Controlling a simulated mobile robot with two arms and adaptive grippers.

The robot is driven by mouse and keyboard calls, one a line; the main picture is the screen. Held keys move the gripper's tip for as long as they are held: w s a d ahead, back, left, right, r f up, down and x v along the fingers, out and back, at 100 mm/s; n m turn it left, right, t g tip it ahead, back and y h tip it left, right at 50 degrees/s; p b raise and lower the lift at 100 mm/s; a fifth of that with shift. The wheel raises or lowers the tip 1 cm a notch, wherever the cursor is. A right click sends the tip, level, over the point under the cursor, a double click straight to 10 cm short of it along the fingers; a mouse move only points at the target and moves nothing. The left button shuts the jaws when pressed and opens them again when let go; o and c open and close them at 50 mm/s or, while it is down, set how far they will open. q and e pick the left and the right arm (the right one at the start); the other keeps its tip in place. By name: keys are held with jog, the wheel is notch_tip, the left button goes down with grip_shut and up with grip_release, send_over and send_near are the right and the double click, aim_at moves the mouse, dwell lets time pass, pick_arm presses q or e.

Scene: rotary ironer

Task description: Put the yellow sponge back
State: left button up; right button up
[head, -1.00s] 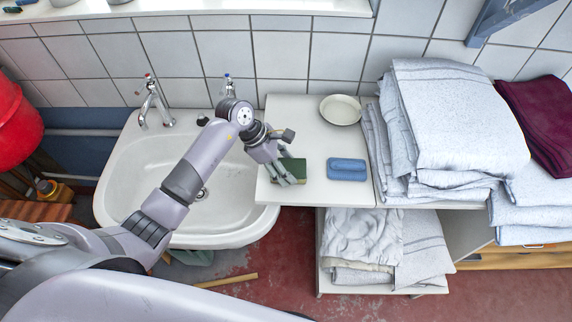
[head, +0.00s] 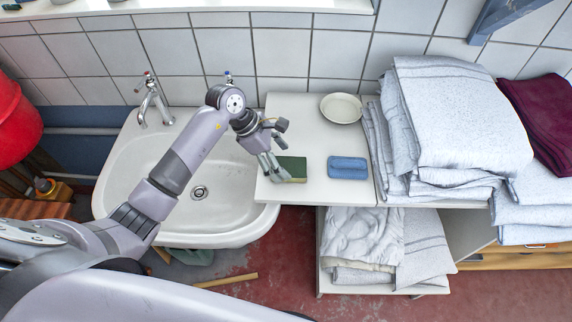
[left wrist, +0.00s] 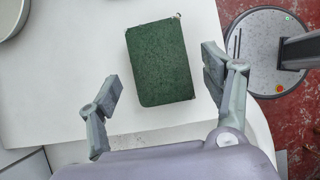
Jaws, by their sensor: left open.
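The sponge (head: 294,167) lies flat on the white shelf top right of the sink. Its dark green scouring side faces up, with a thin yellow edge at the front. In the left wrist view the green face of the sponge (left wrist: 160,62) shows between my spread fingers, with a gap on each side. My left gripper (head: 275,168) is open and empty, at the left side of the sponge in the head view; it also shows in the left wrist view (left wrist: 160,80). My right gripper is not in view.
A blue sponge (head: 347,168) lies to the right, and a pale round dish (head: 340,108) stands behind. Folded towels (head: 455,115) are stacked at the right. The sink (head: 222,190) and its taps (head: 155,105) are at the left. The front of the shelf top (head: 315,195) is clear.

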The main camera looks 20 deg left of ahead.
pick_arm(q)
jog(key=b+v, duration=0.2)
jog(key=v, duration=0.7)
jog(key=shift+f, duration=0.1)
